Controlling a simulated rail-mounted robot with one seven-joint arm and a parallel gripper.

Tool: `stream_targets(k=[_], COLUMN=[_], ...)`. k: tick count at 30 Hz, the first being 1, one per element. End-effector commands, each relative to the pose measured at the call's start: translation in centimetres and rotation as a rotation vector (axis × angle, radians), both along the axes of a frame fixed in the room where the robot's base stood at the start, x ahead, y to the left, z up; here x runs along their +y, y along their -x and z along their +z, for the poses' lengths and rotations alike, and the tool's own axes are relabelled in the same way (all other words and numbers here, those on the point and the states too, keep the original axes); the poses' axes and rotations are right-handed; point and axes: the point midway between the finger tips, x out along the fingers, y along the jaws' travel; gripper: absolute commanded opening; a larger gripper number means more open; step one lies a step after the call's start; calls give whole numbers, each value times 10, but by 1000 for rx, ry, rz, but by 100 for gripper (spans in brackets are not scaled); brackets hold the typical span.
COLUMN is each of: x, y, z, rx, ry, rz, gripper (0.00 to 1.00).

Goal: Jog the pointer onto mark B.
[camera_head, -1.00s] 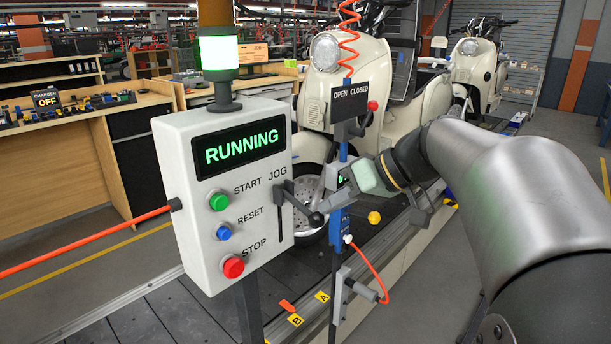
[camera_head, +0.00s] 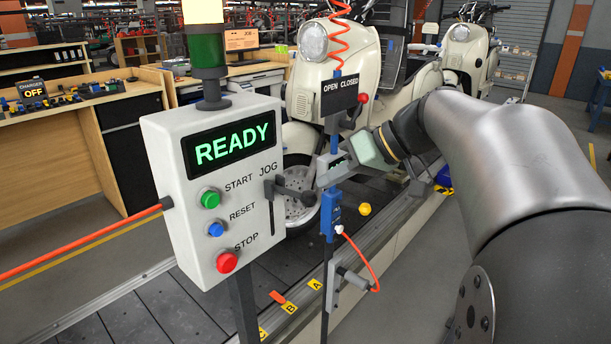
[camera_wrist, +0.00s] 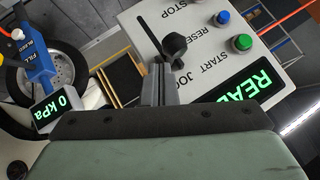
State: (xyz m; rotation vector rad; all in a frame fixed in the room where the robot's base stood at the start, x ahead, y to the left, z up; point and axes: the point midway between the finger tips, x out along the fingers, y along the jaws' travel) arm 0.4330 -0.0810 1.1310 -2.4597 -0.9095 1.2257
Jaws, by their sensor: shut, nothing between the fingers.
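The orange pointer (camera_head: 277,297) lies by the conveyor edge, with its tip at or very near the upper-left side of yellow mark B (camera_head: 290,308). Exact alignment is too small to tell. Mark A (camera_head: 315,285) is farther up-right and mark C (camera_head: 263,333) is lower left, partly hidden. The JOG lever (camera_head: 290,191) sticks out nearly level from the control box (camera_head: 160,190), whose display reads READY. My gripper (camera_head: 319,180) is shut and empty close to the lever's dark knob. In the wrist view the shut fingers (camera_wrist: 157,84) are beside the knob (camera_wrist: 174,46); contact is unclear.
The green START (camera_head: 210,198), blue RESET (camera_head: 215,230) and red STOP (camera_head: 227,262) buttons are left of the lever. A blue filler (camera_head: 330,213) with an orange hose and an OPEN/CLOSED sign (camera_head: 345,96) stands close right. A cream scooter (camera_head: 345,80) stands behind.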

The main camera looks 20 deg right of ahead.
Motion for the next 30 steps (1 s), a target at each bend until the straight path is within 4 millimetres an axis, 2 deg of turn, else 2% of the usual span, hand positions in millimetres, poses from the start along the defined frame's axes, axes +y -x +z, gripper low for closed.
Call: stream_targets(k=[1,6,12,18,30], x=[-10,-36,-57,-65,-65], y=[6,26,43,49,50], z=[9,32,51,58,59], rx=[-4,-5,-4,-3,-4], ry=[2,2,2,1,0], rz=[-5,-7,-5,-4,-4], gripper=[0,0,0,0,0])
